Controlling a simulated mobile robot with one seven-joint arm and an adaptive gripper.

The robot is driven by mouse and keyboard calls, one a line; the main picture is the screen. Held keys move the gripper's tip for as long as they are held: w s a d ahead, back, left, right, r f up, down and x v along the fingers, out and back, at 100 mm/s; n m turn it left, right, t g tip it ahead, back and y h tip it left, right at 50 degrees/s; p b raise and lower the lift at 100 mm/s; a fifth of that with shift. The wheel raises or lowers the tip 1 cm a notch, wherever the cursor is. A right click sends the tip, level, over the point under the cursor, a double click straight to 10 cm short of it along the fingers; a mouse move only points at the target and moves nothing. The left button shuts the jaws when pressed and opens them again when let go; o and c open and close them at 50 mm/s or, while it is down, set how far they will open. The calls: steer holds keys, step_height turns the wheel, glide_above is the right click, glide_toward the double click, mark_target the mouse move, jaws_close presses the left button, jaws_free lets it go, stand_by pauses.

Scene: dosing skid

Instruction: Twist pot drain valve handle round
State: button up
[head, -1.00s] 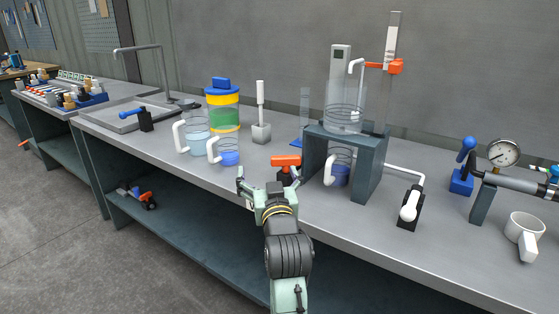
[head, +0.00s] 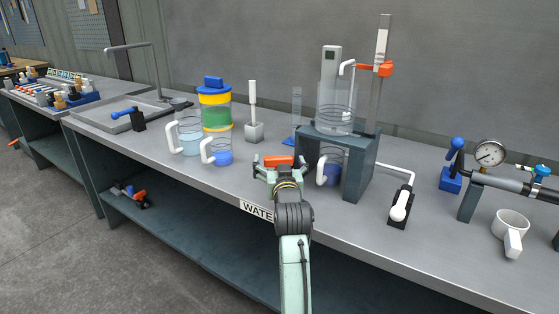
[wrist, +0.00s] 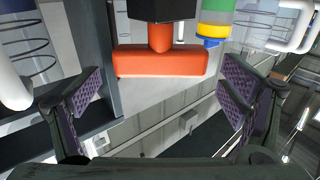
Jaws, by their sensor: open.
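An orange-red bar-shaped valve handle (head: 279,160) stands at the left of the dark stand, at the bench's front. In the wrist view the handle (wrist: 160,62) lies crosswise, on a short stem from a black valve body (wrist: 160,10). My gripper (head: 279,168) is open, with its fingers at either end of the handle. In the wrist view a gap shows between each finger pad and the bar, so nothing is gripped. A clear glass pot (head: 336,119) stands on top of the stand (head: 361,175). The head view hides most of the valve body behind my gripper.
A clear jug with blue liquid (head: 328,168) is under the stand, close right of my gripper. Another jug (head: 220,154) is to the left. A white-handled valve (head: 400,206) stands farther right. A label reading "WATE" (head: 257,210) is on the bench's front edge.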

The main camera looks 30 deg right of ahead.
steer(key=c, duration=1.1)
steer(key=shift+c, duration=0.2)
steer(key=shift+w+a+h, duration=0.1)
steer(key=shift+h, duration=0.2)
steer(key=shift+a+r+m+g+h+p, duration=0.1)
steer(key=shift+a+m+g+h+p, duration=0.1)
steer(key=shift+m+g+h+p, duration=0.35)
steer(key=m+h, duration=0.1)
steer(key=m+g+h, duration=0.1)
steer(key=h, duration=0.1)
steer(key=shift+w+a+g, duration=0.2)
steer(key=shift+w+g, duration=0.05)
steer(key=m+g+h+b, duration=0.3)
steer(key=shift+w+a+f, duration=0.1)
steer(key=shift+w+f, duration=0.05)
steer(key=shift+f, duration=0.15)
steer(key=shift+r+m+g+h+b, duration=0.15)
steer(key=shift+m+g+h+b, duration=0.6)
steer(key=shift+g, duration=0.25)
